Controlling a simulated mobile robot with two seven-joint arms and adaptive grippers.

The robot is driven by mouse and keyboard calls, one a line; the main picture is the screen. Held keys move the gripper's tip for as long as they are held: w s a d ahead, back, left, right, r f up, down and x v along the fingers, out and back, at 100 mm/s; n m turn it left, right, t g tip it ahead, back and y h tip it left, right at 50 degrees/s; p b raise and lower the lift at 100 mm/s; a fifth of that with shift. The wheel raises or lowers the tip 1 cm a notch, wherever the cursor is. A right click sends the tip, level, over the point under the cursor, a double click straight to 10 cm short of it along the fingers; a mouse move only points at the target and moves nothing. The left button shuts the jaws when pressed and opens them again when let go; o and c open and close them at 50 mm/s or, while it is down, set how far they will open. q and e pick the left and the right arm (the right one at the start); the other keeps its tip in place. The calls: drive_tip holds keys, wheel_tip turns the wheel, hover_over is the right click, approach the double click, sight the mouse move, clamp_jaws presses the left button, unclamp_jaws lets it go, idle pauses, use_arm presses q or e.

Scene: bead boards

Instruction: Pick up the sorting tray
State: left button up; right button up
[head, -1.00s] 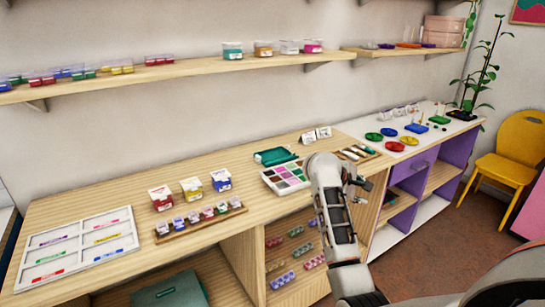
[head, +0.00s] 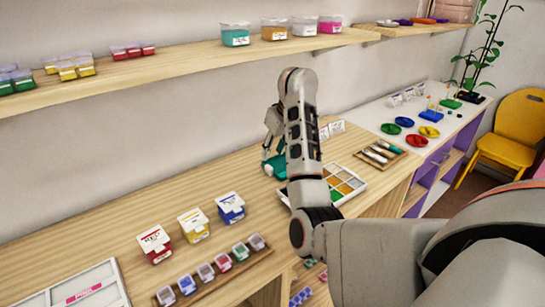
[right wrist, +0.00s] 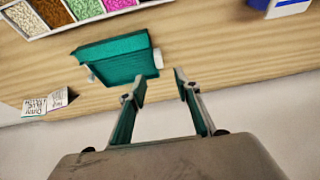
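The teal tray (head: 277,168), which I take as the sorting tray, lies on the wooden counter and is partly hidden by my right arm in the head view. In the right wrist view the tray (right wrist: 115,60) is a shallow teal dish with small pale tabs on its sides. My right gripper (right wrist: 161,88) is open and empty. Its fingertips are close to the tray's right side, with the tray mostly to the left; I cannot tell their height above it. In the head view the gripper (head: 270,135) is over the tray. My left gripper is not in view.
A white compartment box of beads (head: 350,187) stands beside the tray. Small white cards (right wrist: 46,102) stand near it. A blue-and-white box (head: 230,208) is to the left, with a rack of small jars (head: 215,270) in front. A shelf (head: 190,62) runs above.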

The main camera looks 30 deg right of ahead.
sight(268, 165)
drive_tip(key=x, duration=0.3)
drive_tip(key=shift+w+d+b, duration=0.1)
drive_tip(key=shift+b, duration=0.3)
drive_tip(key=x, duration=0.3)
drive_tip(key=shift+f, duration=0.35)
drive_tip(key=shift+w+f, duration=0.3)
drive_tip(key=shift+f, duration=0.15)
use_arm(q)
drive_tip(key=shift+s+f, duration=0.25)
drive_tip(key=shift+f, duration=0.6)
use_arm(e)
clamp_jaws()
